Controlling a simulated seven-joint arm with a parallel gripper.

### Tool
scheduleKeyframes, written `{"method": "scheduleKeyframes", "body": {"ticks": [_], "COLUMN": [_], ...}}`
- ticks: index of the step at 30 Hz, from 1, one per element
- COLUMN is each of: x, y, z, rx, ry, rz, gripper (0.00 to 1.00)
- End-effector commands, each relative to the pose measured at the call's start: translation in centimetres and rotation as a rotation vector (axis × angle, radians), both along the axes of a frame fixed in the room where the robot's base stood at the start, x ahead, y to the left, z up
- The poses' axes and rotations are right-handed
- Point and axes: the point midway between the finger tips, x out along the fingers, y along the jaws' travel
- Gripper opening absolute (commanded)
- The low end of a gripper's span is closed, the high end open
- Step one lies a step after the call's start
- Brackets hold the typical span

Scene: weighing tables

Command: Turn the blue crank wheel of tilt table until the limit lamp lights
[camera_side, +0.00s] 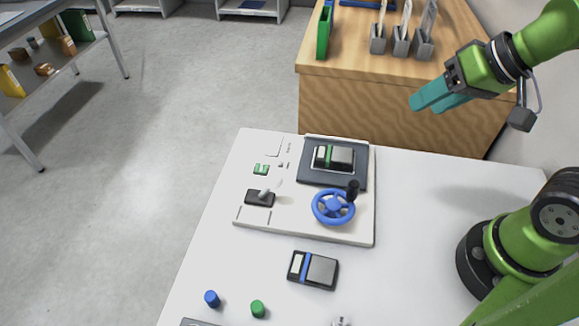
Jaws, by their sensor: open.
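The blue crank wheel (332,207) lies on the right part of a white panel (300,229) on the white table. A black knob (353,187) stands up at its upper right rim. Behind the wheel is a dark plate (311,177) bearing a grey block with a green stripe (333,158). A small pale dome (278,182) sits on the panel left of the plate; I cannot tell whether it is the limit lamp or lit. My gripper (424,103), with teal fingers, is open and empty, high above and to the right of the wheel.
A black switch box with a lever (260,197) is left of the wheel. A wooden cabinet (400,105) stands behind. The table right of the panel (425,200) is clear.

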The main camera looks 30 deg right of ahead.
Motion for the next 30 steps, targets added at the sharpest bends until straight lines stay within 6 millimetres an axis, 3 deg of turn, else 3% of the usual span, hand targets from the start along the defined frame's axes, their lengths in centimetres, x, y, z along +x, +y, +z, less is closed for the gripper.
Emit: {"method": "scheduleKeyframes", "body": {"ticks": [12, 21, 26, 30], "x": [6.4, 9.1, 9.2, 8.3], "y": [8.7, 15.1, 15.4, 15.3], "z": [-2.2, -3.7, -1.6, -1.5], "rx": [-0.246, -0.478, -0.488, -0.476], "ry": [0.428, 0.764, 0.825, 0.862], "rz": [0.472, 0.787, 0.826, 0.851], "gripper": [0.49, 0.49, 0.49, 0.49]}}
